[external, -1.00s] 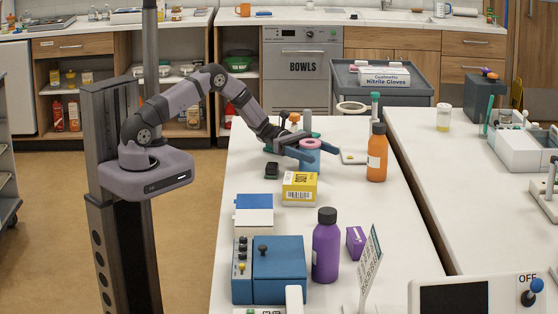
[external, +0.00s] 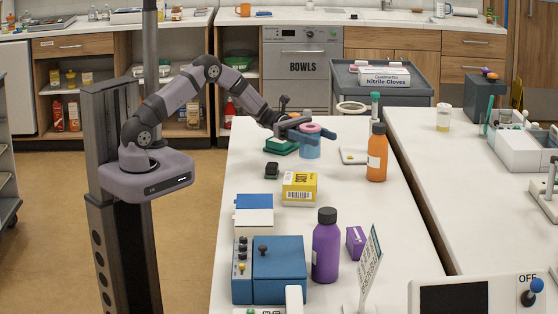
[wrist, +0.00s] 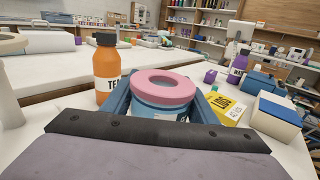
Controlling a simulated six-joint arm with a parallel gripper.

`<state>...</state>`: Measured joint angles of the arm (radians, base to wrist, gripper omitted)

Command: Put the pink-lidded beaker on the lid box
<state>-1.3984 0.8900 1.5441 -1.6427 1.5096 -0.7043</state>
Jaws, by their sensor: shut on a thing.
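The pink-lidded beaker (external: 310,148), blue with a ring-shaped pink lid, is at the far part of the white table in the external view. My gripper (external: 312,134) is shut on it, one finger on each side. The beaker looks upright and seems a little above the table. In the wrist view the beaker (wrist: 158,112) sits between my blue fingers, its lower part hidden. A blue box with a dark knob on its top (external: 285,263), likely the lid box, stands near the front left of the table, with a control strip beside it.
An orange bottle (external: 377,155) stands right of the beaker. A yellow box (external: 299,187), a blue-and-white box (external: 254,218), a purple bottle (external: 326,247) and a small purple box (external: 356,242) stand nearer. A green item (external: 281,146) lies left of the beaker. The table's right-middle is clear.

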